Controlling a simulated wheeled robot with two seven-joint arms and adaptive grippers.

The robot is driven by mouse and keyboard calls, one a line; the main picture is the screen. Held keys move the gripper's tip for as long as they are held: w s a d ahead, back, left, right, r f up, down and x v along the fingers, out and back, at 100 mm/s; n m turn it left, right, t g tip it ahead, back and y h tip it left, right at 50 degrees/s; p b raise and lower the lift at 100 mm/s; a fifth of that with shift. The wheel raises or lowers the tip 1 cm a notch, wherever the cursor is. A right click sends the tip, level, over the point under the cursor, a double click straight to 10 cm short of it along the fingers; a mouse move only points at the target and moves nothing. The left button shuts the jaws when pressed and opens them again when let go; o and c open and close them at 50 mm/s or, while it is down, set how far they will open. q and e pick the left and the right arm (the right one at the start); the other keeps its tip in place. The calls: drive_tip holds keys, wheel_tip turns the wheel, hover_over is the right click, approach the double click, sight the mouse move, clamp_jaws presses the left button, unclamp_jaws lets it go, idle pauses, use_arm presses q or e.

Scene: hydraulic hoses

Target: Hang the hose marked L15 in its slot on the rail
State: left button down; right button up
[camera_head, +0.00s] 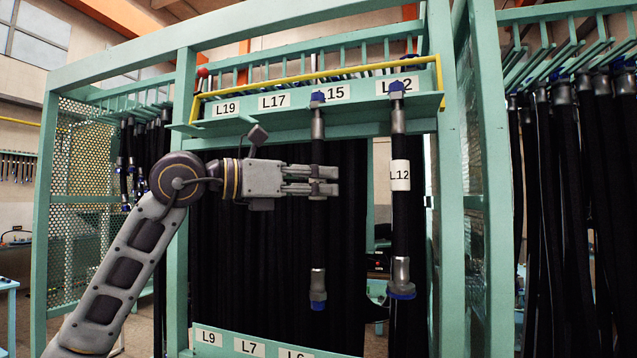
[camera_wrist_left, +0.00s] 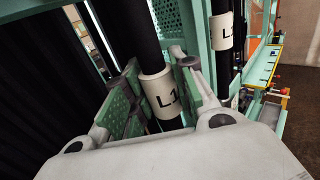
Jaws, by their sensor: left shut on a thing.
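My left gripper (camera_head: 325,181) is shut on a black hose (camera_head: 318,235) around its middle. The hose hangs upright, with metal ends and blue caps at top and bottom. Its top end is at the rail (camera_head: 240,127), in front of the L15 sign (camera_head: 336,92) and partly covering it. I cannot tell whether that end is seated in the slot. In the left wrist view the hose's white label (camera_wrist_left: 163,95), reading "L1" with the rest turned away, lies between the fingers of the left gripper (camera_wrist_left: 165,95). My right gripper is not in view.
A hose labelled L12 (camera_head: 400,215) hangs at the rail close to the right. A yellow bar (camera_head: 442,75) runs above the rail. Signs L19 (camera_head: 226,108) and L17 (camera_head: 274,101) have no hose in front. Dark hoses (camera_head: 260,235) hang behind; green posts (camera_head: 184,130) stand at the sides.

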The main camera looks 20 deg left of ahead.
use_arm(q)
drive_tip(key=c, duration=1.1)
unclamp_jaws()
drive_tip(key=shift+a, duration=0.1)
drive_tip(key=v, duration=1.2)
drive_tip(key=shift+s, duration=0.1)
idle(0.5)
